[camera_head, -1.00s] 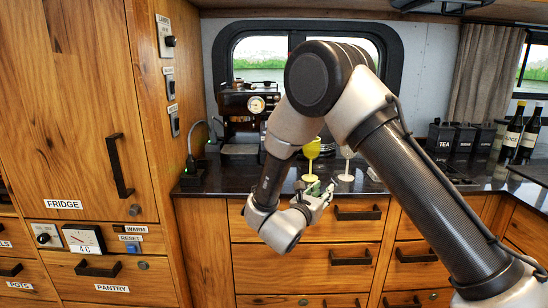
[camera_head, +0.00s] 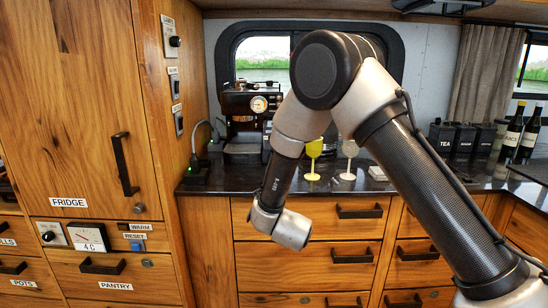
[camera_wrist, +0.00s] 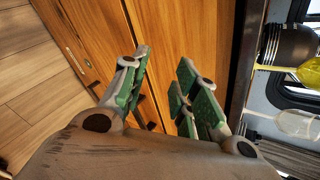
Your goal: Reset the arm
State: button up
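My gripper (camera_wrist: 163,68) shows in the wrist view with its two green-padded fingers apart and nothing between them. In the head view its fingers are hidden behind my wrist, which hangs in front of the drawers below the counter's front edge. A yellow goblet (camera_head: 313,157) and a white goblet (camera_head: 349,157) stand upright on the dark counter (camera_head: 325,184). They also show at the right edge of the wrist view, the yellow one (camera_wrist: 309,72) and the white one (camera_wrist: 298,124).
A coffee machine (camera_head: 250,110) stands at the back of the counter. Black canisters (camera_head: 463,138) and two wine bottles (camera_head: 510,133) are at the right. A tall wooden fridge cabinet (camera_head: 75,110) stands at the left. Drawers (camera_head: 307,267) lie close behind my wrist.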

jog(key=s+d+r+n+g+y, duration=0.2)
jog(key=s+r+n+g, duration=0.2)
jog(key=s+n, duration=0.4)
jog(key=s+d+r+n+g+y, duration=0.15)
jog(key=s+r+n+g, duration=0.35)
jog(key=n, duration=0.6)
jog(key=s+d+r+n+h, duration=0.1)
jog(key=s+d+r, duration=0.5)
jog(key=d, duration=0.3)
jog(key=s+d+r+n+t, duration=0.1)
jog(key=s+d+r+n, duration=0.1)
jog(key=s+d+r, duration=0.4)
jog(key=s+d+r+n+t+h, duration=0.1)
jog(key=s+d+r, duration=0.5)
jog(key=d, duration=0.6)
jog(key=shift+s+r+n+h, duration=0.3)
jog(key=shift+s+n, duration=0.3)
jog(key=shift+s, duration=0.65)
jog(key=shift+d, duration=0.1)
